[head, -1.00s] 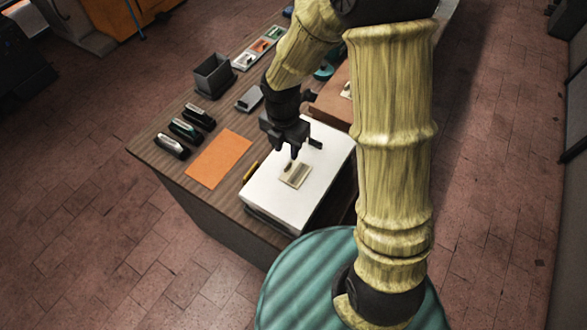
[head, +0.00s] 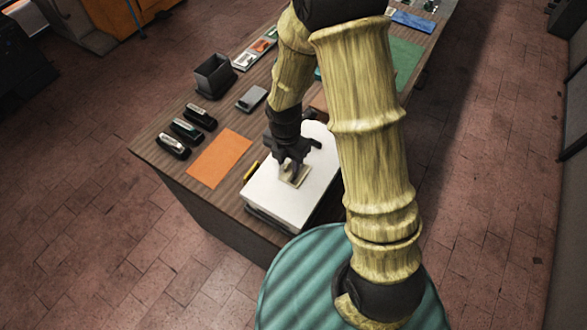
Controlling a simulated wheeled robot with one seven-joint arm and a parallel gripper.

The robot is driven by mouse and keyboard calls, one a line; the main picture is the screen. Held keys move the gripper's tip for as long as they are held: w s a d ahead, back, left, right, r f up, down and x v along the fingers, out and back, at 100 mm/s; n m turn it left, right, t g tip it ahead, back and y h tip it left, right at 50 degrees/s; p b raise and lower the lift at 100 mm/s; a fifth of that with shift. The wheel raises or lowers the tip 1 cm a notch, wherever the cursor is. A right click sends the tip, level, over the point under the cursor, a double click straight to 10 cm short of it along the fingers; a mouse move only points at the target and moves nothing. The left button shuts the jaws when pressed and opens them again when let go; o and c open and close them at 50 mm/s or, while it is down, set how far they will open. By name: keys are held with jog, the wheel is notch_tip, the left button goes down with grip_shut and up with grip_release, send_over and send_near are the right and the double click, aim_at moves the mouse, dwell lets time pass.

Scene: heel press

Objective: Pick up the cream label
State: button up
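The cream label (head: 303,181) lies flat on the white block-like surface (head: 265,205) near the front of the table. It is a small pale rectangle, partly hidden by my gripper. My gripper (head: 291,176) points down right over the label, with its dark fingertips at or very close to it. I cannot tell whether the fingers touch the label or how far apart they are.
An orange sheet (head: 220,158) and a yellow marker-like item (head: 251,171) lie left of the white surface. Several stapler-like tools (head: 186,131) and a dark open box (head: 214,76) stand farther left. A green mat (head: 407,60) lies at the back right.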

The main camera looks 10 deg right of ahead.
aim_at(288, 163)
jog(key=shift+c, duration=0.4)
grip_shut()
notch_tip(288, 163, up, 10)
jog(key=b, duration=0.1)
dwell(0.5)
dwell(0.6)
